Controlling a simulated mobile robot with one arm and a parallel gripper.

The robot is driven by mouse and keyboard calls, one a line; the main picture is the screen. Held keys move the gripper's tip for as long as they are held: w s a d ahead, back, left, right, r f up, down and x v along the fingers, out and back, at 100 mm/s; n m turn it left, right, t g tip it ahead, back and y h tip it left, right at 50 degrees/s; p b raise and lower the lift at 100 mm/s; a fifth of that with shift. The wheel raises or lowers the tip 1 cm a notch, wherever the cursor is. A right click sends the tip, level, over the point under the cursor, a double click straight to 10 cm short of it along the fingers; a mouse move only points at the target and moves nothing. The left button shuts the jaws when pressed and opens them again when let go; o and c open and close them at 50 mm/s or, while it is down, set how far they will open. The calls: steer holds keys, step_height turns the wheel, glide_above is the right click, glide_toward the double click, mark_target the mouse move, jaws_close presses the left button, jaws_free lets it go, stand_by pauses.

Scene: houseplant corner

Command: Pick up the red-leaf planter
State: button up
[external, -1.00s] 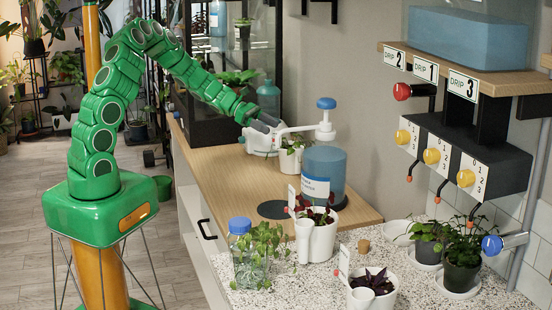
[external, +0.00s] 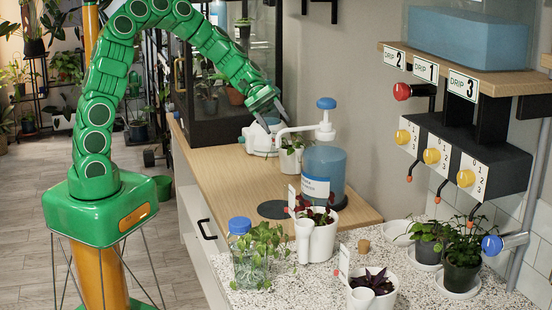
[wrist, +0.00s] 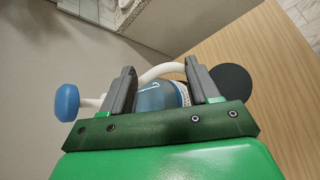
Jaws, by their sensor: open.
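The red-leaf planter (external: 324,240) is a white pot with dark red leaves, a label tag and a white handle-like spout at its front left. It stands on the counter in front of the blue pump bottle. My gripper (external: 268,118) is open and empty, pointing down above the rear of the wooden counter, well behind the planter. In the wrist view my gripper's two fingers (wrist: 160,68) stand apart, with the blue pump bottle (wrist: 156,97) seen beyond and between them. I cannot make out the planter in the wrist view.
A second white planter (external: 374,301) with purple leaves stands at the front. A blue-capped jar (external: 250,268) with a green plant is left of the red-leaf planter. The pump bottle (external: 324,172) stands between my gripper and the planter. A small white potted plant (external: 291,163) is near my gripper.

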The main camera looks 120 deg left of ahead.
steer(key=d+r+m, duration=0.1)
steer(key=d+m, duration=0.1)
steer(key=d, duration=0.2)
steer(key=m+g+y, duration=0.5)
steer(key=g+y, duration=0.1)
steer(key=y, duration=1.3)
glide_toward(290, 191)
steer(key=a, duration=0.3)
steer(key=shift+w+a+f, duration=0.25)
steer(key=shift+w+a, duration=0.05)
steer(key=shift+w, duration=0.1)
steer(key=shift+f, duration=0.1)
steer(key=shift+d+f+x, duration=0.1)
steer(key=shift+f+x, duration=0.05)
steer(key=shift+x, duration=1.75)
steer(key=shift+d+f+x, duration=0.1)
steer(key=shift+f+x, duration=0.1)
steer(key=shift+x, duration=1.7)
steer(key=shift+w, duration=0.2)
